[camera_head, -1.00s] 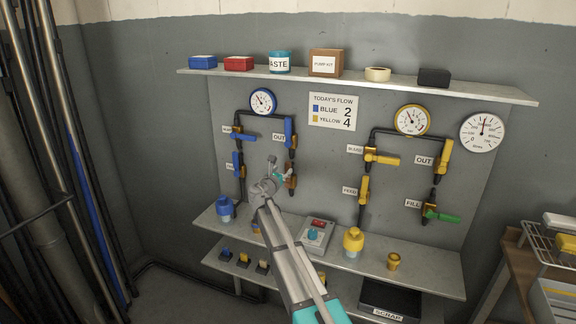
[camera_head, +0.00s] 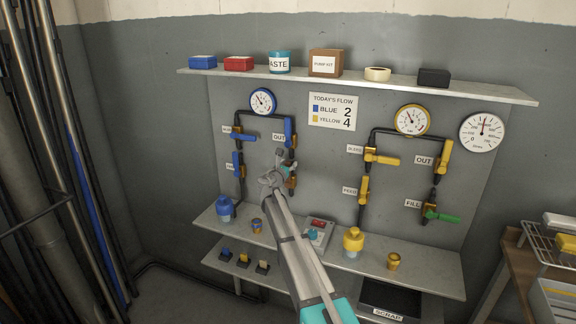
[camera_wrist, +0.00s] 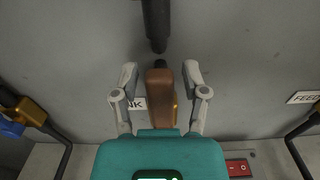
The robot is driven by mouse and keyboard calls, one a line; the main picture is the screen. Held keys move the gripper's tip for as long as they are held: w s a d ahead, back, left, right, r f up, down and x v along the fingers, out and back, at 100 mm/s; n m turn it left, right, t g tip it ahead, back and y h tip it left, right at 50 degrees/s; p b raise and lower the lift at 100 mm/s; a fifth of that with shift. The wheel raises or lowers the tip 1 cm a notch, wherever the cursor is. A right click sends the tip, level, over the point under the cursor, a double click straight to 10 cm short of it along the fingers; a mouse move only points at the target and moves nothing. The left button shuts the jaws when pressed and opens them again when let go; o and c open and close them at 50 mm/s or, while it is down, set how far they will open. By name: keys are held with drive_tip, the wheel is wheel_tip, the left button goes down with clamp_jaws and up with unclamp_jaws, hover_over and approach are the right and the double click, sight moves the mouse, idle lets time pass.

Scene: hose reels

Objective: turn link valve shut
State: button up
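The link valve has a brown handle (camera_wrist: 160,97) that stands upright in the wrist view, below the end of a dark pipe (camera_wrist: 156,22). A label (camera_wrist: 138,104) beside it shows only "NK"; the rest is hidden. My gripper (camera_wrist: 160,78) is open, with one finger on each side of the handle and a visible gap on both sides. In the head view my gripper (camera_head: 279,172) is in front of the lower right valve of the blue group and partly covers that valve (camera_head: 292,181).
The blue OUT handle (camera_head: 289,131) is just above my gripper. The yellow FEED valve (camera_head: 363,189) is to the right. The shelf below holds a blue bottle (camera_head: 225,209), a small cup (camera_head: 256,225), a red-switch box (camera_head: 318,232) and a yellow bottle (camera_head: 353,243).

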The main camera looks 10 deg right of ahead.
clamp_jaws()
drive_tip(key=shift+a, duration=0.2)
